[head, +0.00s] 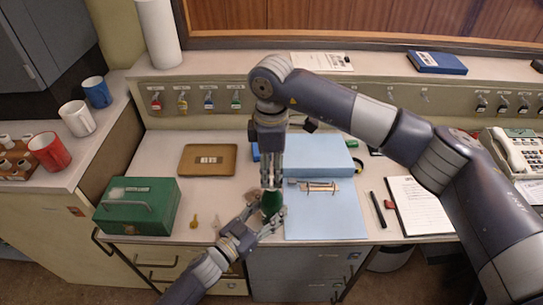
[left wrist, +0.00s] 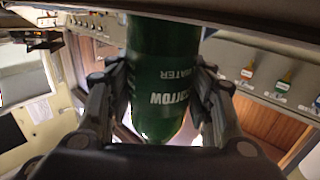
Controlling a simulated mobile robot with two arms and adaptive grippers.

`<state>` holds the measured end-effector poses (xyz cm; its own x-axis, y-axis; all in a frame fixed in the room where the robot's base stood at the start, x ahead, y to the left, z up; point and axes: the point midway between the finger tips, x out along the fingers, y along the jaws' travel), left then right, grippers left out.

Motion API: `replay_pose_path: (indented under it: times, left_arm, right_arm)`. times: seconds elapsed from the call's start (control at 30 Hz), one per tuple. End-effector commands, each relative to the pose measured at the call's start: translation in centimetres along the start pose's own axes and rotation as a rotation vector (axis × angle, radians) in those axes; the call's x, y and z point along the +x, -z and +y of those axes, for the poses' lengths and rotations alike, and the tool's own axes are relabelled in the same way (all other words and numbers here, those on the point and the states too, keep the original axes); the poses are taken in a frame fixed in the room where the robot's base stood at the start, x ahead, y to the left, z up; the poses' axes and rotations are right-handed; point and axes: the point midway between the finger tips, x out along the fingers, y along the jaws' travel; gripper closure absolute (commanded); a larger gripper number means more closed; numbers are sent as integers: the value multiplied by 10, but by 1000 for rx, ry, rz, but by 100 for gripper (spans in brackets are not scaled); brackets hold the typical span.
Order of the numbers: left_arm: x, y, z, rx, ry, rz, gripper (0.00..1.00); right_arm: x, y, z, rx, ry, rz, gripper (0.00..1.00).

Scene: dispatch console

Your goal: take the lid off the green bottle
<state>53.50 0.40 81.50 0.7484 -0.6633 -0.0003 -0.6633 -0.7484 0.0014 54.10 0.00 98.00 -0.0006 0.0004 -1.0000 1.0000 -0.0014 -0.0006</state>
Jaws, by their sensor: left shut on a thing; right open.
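The green bottle (head: 271,203) is near the front edge of the console desk, in the middle of the head view. My left gripper (head: 266,217) is shut on its body from the front. In the left wrist view the bottle (left wrist: 162,75) appears with pale lettering, between the two fingers of my left gripper (left wrist: 165,125). My right gripper (head: 271,182) points down from above, open, with its fingers at the top of the bottle. The lid is hidden by these fingers, and I cannot tell whether they touch it.
A blue folder (head: 325,214) lies right of the bottle, then a black pen (head: 377,209) and a notepad (head: 419,207).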

Motion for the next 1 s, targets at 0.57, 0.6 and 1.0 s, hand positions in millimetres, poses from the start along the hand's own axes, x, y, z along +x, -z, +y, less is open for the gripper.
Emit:
replay_pose_path:
  times: [0.57,0.6,1.0]
  left_arm:
    - [0,-1,0,-1,0,-1,100]
    - [0,-1,0,-1,0,-1,100]
    - [0,-1,0,0,0,-1,100]
  right_arm:
    - [31,0,0,0,-1,-1,58]
    - [31,0,0,0,-1,-1,65]
    - [30,0,0,-15,-1,-1,100]
